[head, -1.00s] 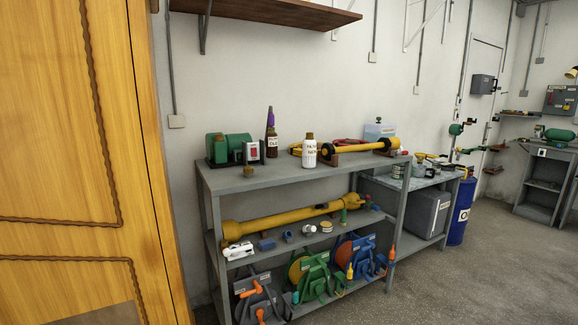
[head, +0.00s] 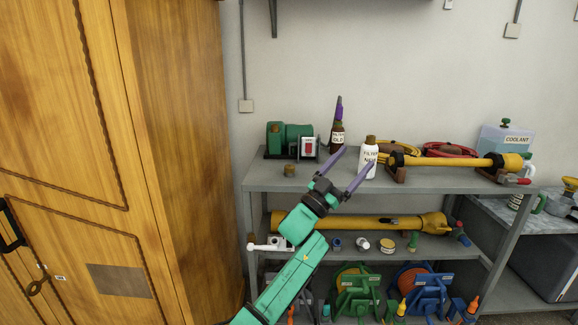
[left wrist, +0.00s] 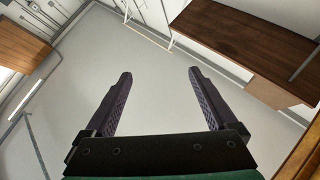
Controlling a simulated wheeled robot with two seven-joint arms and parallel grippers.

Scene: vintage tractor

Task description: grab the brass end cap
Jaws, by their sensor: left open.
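The left wrist view shows the open fingers (left wrist: 160,80) against bare wall; the cap is not in that view. My right gripper is not in view.
A white filter bottle (head: 369,160) appears close beside the gripper's fingers. A yellow shaft (head: 450,161) lies to the right. A wooden cabinet (head: 180,150) stands at the left.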

